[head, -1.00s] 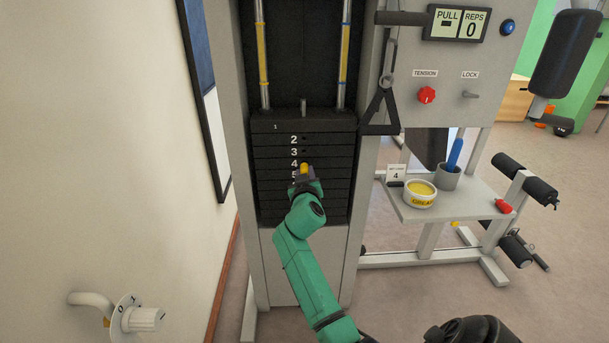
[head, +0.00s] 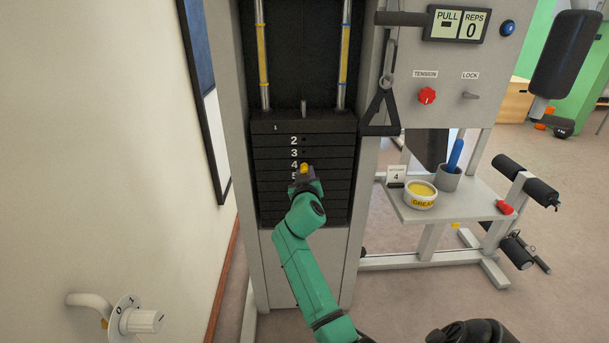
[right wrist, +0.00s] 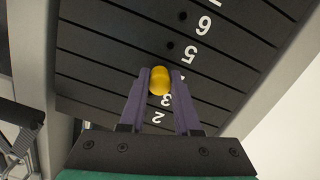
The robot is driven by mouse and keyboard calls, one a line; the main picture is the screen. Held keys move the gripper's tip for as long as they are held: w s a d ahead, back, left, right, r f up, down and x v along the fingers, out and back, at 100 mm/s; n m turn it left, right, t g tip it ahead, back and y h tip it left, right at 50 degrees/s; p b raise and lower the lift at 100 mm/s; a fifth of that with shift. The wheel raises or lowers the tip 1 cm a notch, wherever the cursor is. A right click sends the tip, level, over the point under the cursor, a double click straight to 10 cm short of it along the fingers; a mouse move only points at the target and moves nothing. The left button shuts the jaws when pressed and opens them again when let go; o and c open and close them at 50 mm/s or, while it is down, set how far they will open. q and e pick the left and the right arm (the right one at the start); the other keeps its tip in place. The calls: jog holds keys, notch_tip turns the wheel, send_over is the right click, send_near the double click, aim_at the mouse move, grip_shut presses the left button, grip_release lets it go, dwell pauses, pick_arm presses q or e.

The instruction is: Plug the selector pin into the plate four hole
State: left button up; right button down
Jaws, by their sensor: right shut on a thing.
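The selector pin shows only as a yellow knob (head: 304,167), which also shows in the right wrist view (right wrist: 160,80). My right gripper (head: 303,173) is shut on this knob, one finger on each side in the right wrist view (right wrist: 160,84). The knob is in front of the black weight stack (head: 275,167), beside the number 4. The plate four hole is hidden behind the knob and fingers. The pin's shaft is hidden too, so I cannot tell whether it is in the hole. My left gripper is not in view.
To the right, a grey shelf (head: 445,212) holds a grease tub (head: 420,195), a cup with a blue handle (head: 448,178) and a card reading 4 (head: 396,176). A black strap handle (head: 380,112) hangs right of the stack. A wall (head: 120,180) stands at left.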

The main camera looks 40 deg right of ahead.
jog(key=shift+w+d+b, duration=0.3)
jog(key=shift+w+b, duration=0.1)
dwell(1.3)
dwell(0.9)
jog(key=c, duration=0.5)
grip_release()
jog(key=shift+c, duration=0.2)
jog(key=p+v, duration=0.1)
jog(key=v, duration=0.5)
jog(key=shift+d, duration=0.1)
dwell(0.3)
